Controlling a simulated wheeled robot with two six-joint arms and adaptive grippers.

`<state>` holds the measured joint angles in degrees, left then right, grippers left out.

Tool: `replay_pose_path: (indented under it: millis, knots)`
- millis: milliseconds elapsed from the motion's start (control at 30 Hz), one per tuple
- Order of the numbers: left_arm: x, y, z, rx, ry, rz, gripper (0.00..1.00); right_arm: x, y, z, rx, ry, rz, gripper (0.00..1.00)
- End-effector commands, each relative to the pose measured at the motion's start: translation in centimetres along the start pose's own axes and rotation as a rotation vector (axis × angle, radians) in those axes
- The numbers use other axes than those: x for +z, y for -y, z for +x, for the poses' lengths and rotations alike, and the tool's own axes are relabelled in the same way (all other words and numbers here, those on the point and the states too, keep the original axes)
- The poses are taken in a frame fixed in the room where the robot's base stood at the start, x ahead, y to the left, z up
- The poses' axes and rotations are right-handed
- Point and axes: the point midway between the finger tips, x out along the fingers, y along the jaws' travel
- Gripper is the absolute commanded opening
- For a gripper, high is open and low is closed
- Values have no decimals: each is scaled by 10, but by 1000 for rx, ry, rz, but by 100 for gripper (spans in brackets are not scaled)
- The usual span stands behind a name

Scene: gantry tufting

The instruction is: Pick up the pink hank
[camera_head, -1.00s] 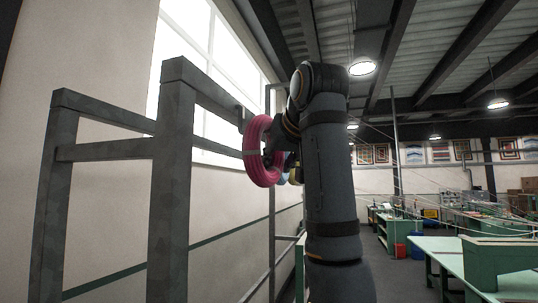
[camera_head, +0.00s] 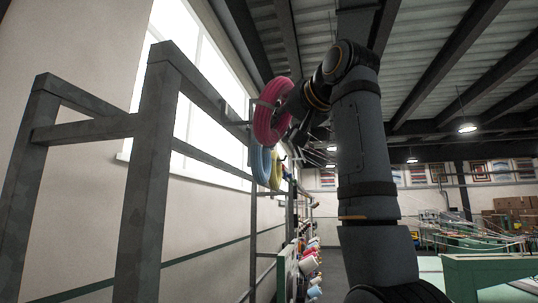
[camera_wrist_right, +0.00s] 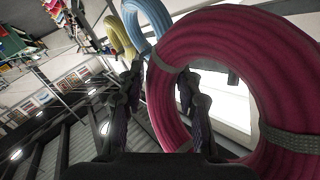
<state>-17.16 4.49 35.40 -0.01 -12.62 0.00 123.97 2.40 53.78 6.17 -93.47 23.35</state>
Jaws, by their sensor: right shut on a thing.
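The pink hank (camera_head: 267,112) is a thick dark-pink ring with grey bands, up beside the metal rack in the head view. It fills the right of the right wrist view (camera_wrist_right: 270,95). My right gripper (camera_head: 289,110) is at the ring's right side, and its fingertips are partly hidden by the hank. In the right wrist view my right gripper (camera_wrist_right: 163,80) has one finger on each side of the ring's near strand and is shut on it. My left gripper is not in view.
A grey metal rack (camera_head: 150,170) stands at the left. A blue hank (camera_head: 256,160) and a yellow hank (camera_head: 276,170) hang just behind the pink one. Several cones (camera_head: 310,265) stand lower down, and a green table (camera_head: 490,275) is at the right.

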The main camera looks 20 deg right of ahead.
Motion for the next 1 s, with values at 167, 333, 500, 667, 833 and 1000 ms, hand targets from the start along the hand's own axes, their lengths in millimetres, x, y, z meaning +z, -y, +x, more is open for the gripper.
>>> replay_pose_path:
  millis: [167,333,500,667,833,1000]
  knots:
    - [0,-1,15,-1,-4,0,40,-19,-34,-30,2,-5,2,0]
    - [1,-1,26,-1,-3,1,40,-36,-76,-67,2,-5,2,0]
    - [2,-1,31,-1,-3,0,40,-52,-113,-99,1,-2,0,0]
    - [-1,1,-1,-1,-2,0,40,-76,-122,-117,55,91,-131,0]
    - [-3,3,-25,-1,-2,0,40,-85,-135,-129,122,199,-291,0]
    - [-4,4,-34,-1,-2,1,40,-87,-143,-135,159,255,-375,0]
